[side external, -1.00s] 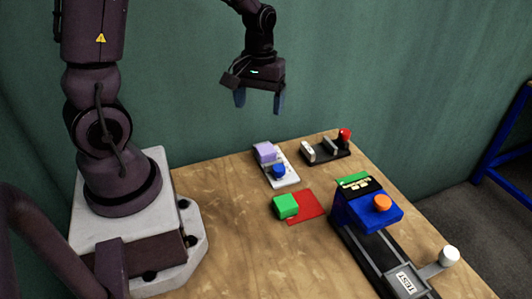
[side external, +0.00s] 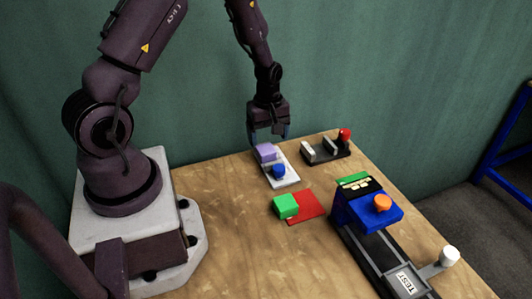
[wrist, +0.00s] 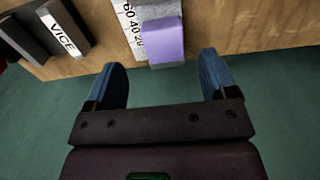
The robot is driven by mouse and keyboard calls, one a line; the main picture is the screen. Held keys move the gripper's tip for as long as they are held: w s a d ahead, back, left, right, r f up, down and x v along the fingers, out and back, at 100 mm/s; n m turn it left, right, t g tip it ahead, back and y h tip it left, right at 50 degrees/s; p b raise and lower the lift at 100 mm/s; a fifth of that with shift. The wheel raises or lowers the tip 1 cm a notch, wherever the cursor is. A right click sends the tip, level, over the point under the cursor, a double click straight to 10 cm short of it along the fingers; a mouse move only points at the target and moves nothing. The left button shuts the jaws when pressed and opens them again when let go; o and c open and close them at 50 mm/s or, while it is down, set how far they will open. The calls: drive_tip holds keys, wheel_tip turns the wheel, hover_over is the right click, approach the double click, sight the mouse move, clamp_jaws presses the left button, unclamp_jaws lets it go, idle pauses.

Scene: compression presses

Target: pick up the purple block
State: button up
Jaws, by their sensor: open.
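The purple block (side external: 266,152) rests on the far end of a white plate (side external: 283,175) that also carries a blue knob. In the wrist view the purple block (wrist: 164,41) lies ahead of my fingers, beside printed numbers on the plate. My gripper (side external: 269,139) is open, its blue fingers apart, just behind and above the block in the side view. In the wrist view my gripper (wrist: 161,72) has nothing between its fingertips, and the block lines up with the gap between them. The fingers partly overlap the block's surroundings in the side view.
A dark vice (side external: 326,150) with a red knob stands right of the plate. A green block (side external: 286,206) sits at the edge of a red mat (side external: 307,204). A blue press (side external: 368,211) with an orange button stands further right. The table's front left is clear.

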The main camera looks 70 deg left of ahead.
sight(266, 149)
drive_tip(key=shift+s+a+f, duration=0.1)
drive_tip(key=shift+f, duration=1.3)
drive_tip(key=shift+s+a+f, duration=0.1)
drive_tip(key=shift+f, duration=1.25)
drive_tip(key=shift+c, duration=0.4)
drive_tip(key=c, duration=1)
